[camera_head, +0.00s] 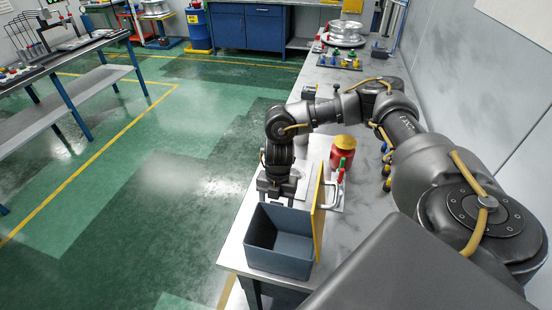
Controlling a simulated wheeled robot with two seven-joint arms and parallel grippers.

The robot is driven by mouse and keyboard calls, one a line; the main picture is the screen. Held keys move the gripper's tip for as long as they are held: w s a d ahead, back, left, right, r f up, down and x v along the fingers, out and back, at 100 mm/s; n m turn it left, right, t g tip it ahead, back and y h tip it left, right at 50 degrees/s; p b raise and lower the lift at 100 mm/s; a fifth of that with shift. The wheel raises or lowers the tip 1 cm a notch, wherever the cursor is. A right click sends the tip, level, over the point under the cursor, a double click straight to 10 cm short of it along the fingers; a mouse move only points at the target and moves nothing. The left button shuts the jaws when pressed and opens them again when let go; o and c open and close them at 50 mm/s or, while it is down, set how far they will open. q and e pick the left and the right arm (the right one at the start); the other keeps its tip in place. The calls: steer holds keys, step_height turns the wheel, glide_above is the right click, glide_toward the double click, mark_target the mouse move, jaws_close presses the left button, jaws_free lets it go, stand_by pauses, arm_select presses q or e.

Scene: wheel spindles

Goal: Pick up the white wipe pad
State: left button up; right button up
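My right arm comes in from the right and reaches over the bench, and its gripper (278,196) points down just behind the grey-blue open bin. The fingertips are small and dark here, so I cannot tell whether they are open or shut. A pale, flat patch (304,174) shows beside and behind the gripper, partly hidden by it. I cannot tell whether this is the white wipe pad or a holder under it. My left gripper is not in view.
The open bin (278,262) stands at the bench's near left corner, with a yellow upright panel (319,215) at its right. A red can with a yellow lid (343,152) and a red-and-green clamp-like tool (341,170) stand close by. Metal wheels (346,30) lie at the far end.

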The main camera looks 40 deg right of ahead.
steer(key=shift+f, duration=0.4)
steer(key=shift+a, duration=0.1)
steer(key=shift+c, duration=0.3)
steer(key=c, duration=1)
steer(key=shift+r, duration=0.1)
step_height(320, 180, up, 10)
steer(key=shift+s+f+b, duration=0.1)
steer(key=shift+b, duration=0.6)
